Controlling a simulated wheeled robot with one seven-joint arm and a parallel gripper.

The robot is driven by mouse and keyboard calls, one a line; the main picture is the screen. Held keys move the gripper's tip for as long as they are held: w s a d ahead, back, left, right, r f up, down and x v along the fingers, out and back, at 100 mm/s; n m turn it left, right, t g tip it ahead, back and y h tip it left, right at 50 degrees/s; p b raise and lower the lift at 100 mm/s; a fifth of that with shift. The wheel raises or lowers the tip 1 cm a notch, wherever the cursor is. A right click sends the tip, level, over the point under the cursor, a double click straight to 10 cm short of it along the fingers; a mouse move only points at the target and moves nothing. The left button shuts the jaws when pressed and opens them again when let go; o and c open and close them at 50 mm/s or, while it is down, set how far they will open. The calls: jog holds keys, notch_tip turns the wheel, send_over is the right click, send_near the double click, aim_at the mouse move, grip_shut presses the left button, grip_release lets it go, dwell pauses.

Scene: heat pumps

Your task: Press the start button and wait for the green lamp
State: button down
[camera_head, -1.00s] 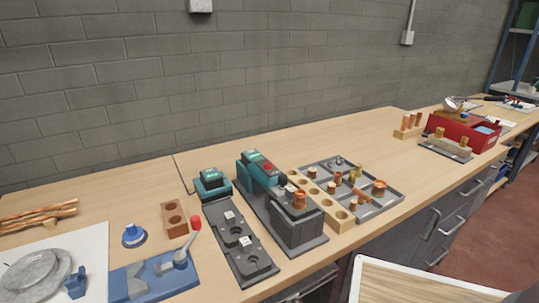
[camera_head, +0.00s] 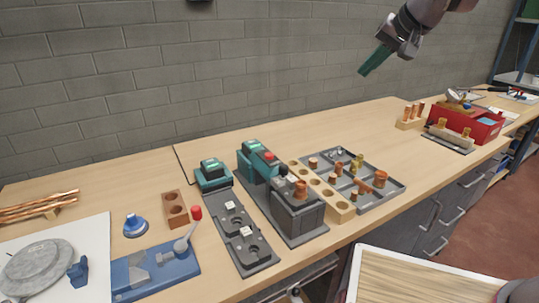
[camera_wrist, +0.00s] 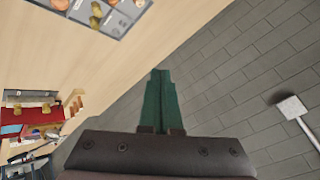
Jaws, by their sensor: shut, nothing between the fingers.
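A teal and dark-grey machine (camera_head: 260,160) stands mid-table, with a dark-grey block (camera_head: 298,213) at its front. A red spot like a button (camera_head: 269,156) and a green lit patch (camera_head: 252,146) show on its top. Which part is the start button, and whether the green patch is a lamp or a display, I cannot tell. A smaller teal unit (camera_head: 213,175) with a green patch stands to its left. My gripper (camera_head: 367,70) is high in front of the wall, right of the machine, touching nothing. Its green fingers (camera_wrist: 161,75) are together and empty in the wrist view.
A wooden block with holes (camera_head: 320,188) and a grey parts tray (camera_head: 395,188) lie right of the machine. A blue lever tool (camera_head: 150,272) is at the front left. A red box (camera_head: 470,125) stands far right. The table behind the parts tray is clear.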

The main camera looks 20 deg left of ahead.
jog(key=s+a+f+n+y, duration=0.1)
jog(key=a+f, duration=0.2)
jog(key=a, duration=0.3)
jog(key=s+a+f, duration=0.1)
jog(key=a+f, duration=0.2)
jog(key=a, duration=0.2)
jog(key=n+g, duration=0.1)
send_over(271, 157)
notch_tip(271, 157, down, 6)
jog(key=shift+y, duration=0.4)
jog(key=shift+f, duration=4.4)
jog(key=shift+f, duration=0.1)
jog(key=shift+f, duration=0.3)
